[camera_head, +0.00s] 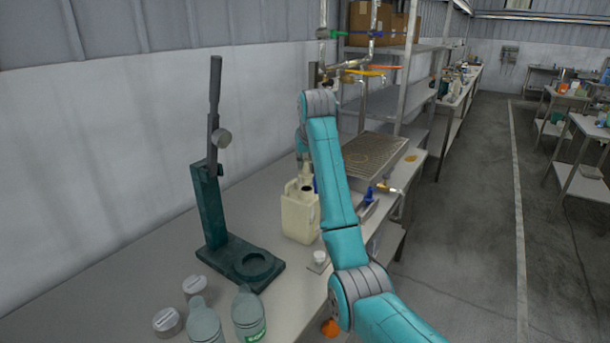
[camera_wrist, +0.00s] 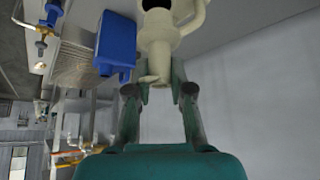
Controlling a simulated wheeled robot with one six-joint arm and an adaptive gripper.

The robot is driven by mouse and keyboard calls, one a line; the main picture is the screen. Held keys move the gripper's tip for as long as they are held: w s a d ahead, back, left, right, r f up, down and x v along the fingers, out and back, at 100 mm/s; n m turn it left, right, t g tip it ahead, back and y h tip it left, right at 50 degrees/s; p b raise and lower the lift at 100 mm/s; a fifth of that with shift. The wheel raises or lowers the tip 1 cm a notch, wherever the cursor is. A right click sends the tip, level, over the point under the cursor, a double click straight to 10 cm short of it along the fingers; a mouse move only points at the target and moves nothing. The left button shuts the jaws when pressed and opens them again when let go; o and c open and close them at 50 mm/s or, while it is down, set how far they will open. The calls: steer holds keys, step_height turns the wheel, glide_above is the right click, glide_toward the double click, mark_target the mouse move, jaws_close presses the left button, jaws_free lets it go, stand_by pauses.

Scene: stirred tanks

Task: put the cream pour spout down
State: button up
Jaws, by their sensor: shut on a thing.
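The cream pour spout (camera_wrist: 155,79) is between the fingertips of my gripper (camera_wrist: 160,90) in the wrist view, and the gripper is shut on it. Much of the spout blends with the cream jug (camera_wrist: 182,35) behind it, so I cannot tell whether they touch. In the head view the spout (camera_head: 305,174) shows as a small pale shape just above the cream jug (camera_head: 299,217), left of my arm. The jug stands upright on the bench, its dark mouth visible. My gripper is mostly hidden behind my arm in the head view.
A dark green press stand (camera_head: 245,262) stands left of the jug on the bench (camera_head: 165,262). Clear bottles (camera_head: 248,313) and white-lidded jars (camera_head: 167,321) are in front. A small white item (camera_head: 320,258) lies near the bench edge. A blue object (camera_wrist: 115,43) is beside the jug.

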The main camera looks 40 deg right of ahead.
mark_target(307, 170)
steer(key=shift+d+f, duration=0.1)
steer(key=shift+f, duration=1.85)
steer(key=shift+f, duration=0.4)
steer(key=o, duration=0.8)
steer(key=shift+r, duration=0.1)
